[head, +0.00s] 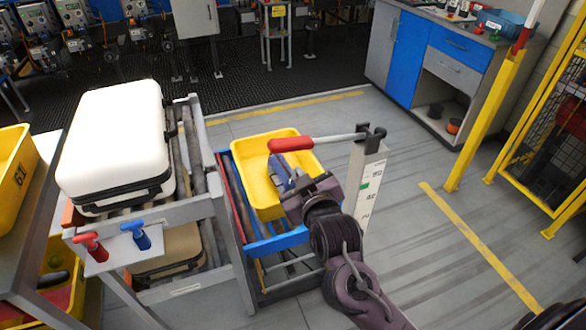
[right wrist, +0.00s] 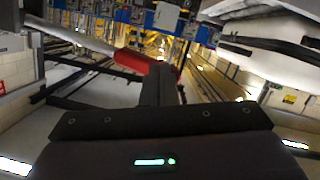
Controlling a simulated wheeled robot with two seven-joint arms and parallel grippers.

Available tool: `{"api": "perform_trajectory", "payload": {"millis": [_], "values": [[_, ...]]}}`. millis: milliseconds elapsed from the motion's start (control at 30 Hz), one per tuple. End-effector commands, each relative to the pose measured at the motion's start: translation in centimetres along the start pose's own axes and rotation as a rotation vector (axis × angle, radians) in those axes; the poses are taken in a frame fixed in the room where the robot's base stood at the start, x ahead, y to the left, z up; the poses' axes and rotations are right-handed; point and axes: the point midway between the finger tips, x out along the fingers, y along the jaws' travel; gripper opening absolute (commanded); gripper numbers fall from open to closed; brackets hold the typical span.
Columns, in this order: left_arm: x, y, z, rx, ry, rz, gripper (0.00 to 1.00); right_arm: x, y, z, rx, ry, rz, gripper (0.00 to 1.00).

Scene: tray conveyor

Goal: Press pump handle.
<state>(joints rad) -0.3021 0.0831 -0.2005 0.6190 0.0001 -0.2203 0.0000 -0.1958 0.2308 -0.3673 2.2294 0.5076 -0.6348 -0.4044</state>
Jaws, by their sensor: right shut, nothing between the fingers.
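The pump handle (head: 291,144) is a grey lever with a red grip, roughly level in the head view. It runs left from the top of a light post with a printed scale (head: 366,190). My right gripper (head: 279,172) is shut and empty. It appears just below the red grip in the head view; I cannot tell whether they touch. In the right wrist view the red grip (right wrist: 140,62) shows beyond the dark gripper body (right wrist: 160,125), left of the fingers. My left gripper is not in view.
A yellow bin (head: 262,200) sits on a blue-edged lift platform (head: 279,243) beneath my right gripper. A white case (head: 117,138) rests on the grey conveyor frame (head: 217,207) at left. Red and blue small handles (head: 136,233) are at its front. Floor is clear right of the post.

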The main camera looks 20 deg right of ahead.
Motion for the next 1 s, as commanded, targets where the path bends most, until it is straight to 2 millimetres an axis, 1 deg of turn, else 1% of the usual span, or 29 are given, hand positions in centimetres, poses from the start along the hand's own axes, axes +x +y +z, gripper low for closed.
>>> {"api": "perform_trajectory", "payload": {"millis": [33, 100, 200, 300, 1000], "values": [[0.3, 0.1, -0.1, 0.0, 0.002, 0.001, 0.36, -0.9, 0.0, 0.1, 0.002, 0.0, -0.001, 0.0], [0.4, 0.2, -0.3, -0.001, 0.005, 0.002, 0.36, -1.8, 0.0, 0.0, 0.002, 0.002, -0.001, 0.0], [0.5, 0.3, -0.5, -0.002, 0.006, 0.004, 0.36, -2.7, 0.0, -0.1, 0.001, 0.003, 0.0, 0.0], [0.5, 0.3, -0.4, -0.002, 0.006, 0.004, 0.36, -3.1, 0.1, -0.2, 0.001, 0.004, 0.001, 0.0], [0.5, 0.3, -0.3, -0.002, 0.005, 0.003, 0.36, -3.2, 0.1, -0.3, 0.001, 0.005, 0.002, 0.0]]}}
